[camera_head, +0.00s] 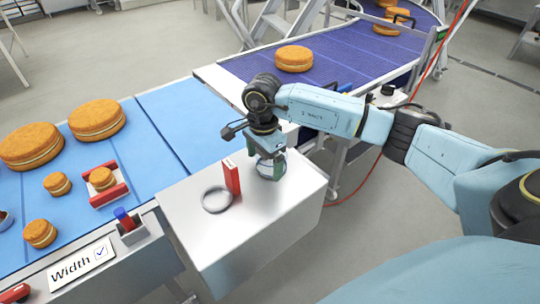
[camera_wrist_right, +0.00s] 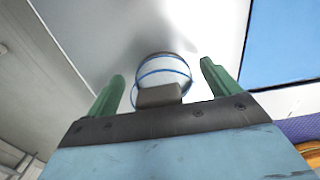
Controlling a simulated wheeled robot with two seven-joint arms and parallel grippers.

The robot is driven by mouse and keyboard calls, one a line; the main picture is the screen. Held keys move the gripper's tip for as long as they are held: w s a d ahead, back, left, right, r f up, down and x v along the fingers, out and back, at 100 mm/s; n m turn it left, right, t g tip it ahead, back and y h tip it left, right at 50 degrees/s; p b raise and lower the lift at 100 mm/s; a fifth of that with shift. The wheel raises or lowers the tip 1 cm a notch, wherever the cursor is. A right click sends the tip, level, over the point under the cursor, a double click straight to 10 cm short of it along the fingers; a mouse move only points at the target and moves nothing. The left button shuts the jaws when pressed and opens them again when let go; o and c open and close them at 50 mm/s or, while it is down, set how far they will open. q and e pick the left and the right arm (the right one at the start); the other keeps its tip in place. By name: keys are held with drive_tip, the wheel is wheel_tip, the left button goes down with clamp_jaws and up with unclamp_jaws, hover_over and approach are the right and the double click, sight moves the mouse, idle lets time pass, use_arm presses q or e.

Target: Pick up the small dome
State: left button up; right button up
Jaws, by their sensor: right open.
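The small dome (camera_wrist_right: 165,72) is clear with blue rings and stands on the metal box top (camera_head: 188,225). In the head view the dome (camera_head: 268,170) is partly hidden under my right gripper (camera_head: 267,157). In the right wrist view my right gripper (camera_wrist_right: 160,85) is open, with its green fingers on either side of the dome and apart from it. A dark part of the gripper hides the dome's near middle. My left gripper is not in view.
A red block (camera_head: 232,177) stands upright and a grey ring (camera_head: 216,199) lies on the box top, left of the dome. A blue conveyor (camera_head: 160,150) with round filled cakes (camera_head: 97,118) runs on the left. A purple conveyor (camera_head: 335,60) lies behind.

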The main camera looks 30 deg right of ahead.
drive_tip(key=c, duration=0.9)
wheel_tip(320, 180, up, 10)
drive_tip(key=shift+r+b, duration=0.1)
drive_tip(key=shift+b, duration=0.25)
